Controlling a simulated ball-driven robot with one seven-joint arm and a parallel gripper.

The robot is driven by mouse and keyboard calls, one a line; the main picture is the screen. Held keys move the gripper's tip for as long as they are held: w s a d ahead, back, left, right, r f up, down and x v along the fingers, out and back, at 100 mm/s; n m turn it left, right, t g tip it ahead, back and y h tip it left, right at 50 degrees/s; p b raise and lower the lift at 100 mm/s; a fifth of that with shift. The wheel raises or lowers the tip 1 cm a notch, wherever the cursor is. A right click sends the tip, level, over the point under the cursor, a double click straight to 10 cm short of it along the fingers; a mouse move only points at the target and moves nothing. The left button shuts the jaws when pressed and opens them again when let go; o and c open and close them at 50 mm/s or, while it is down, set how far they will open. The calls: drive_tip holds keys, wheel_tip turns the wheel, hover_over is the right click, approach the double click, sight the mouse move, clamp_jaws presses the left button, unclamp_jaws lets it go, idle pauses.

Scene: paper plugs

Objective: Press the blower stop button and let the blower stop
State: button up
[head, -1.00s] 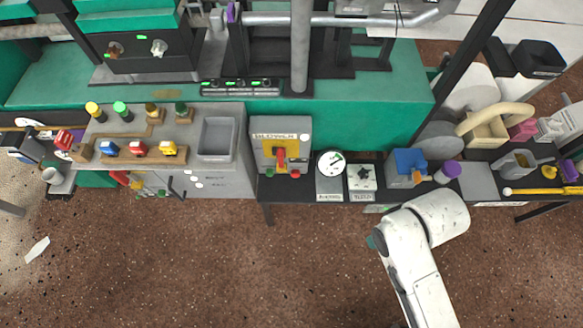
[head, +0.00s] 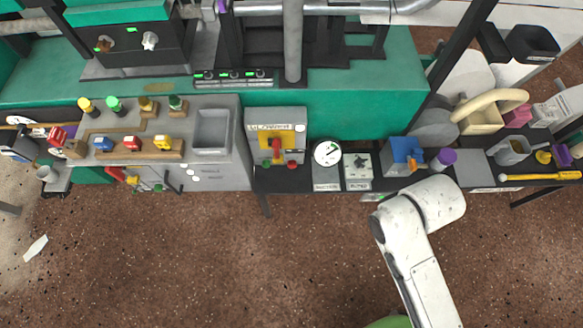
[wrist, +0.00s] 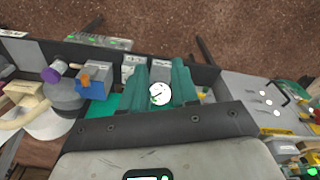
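The blower box (head: 297,118) stands on the dark bench in the middle of the head view. It has a "BLOWER" label, a yellow plate and a red lever (head: 276,148). A green button (head: 265,166) sits low on its left and a red button (head: 293,165) low on its right. My gripper (wrist: 160,70) shows in the wrist view as two teal fingers spread apart, with nothing held between them. The round white gauge (wrist: 159,94) appears between the fingers. The right finger hides most of the blower there. In the head view my arm is right of the blower, its fingers not visible.
The gauge (head: 327,153) stands just right of the blower, followed by a small knob box (head: 358,166) and a blue block (head: 406,151). A grey cabinet (head: 222,178) with colored plugs and a tray stands left. The floor in front is clear.

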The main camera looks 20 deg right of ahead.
clamp_jaws()
idle(1.1)
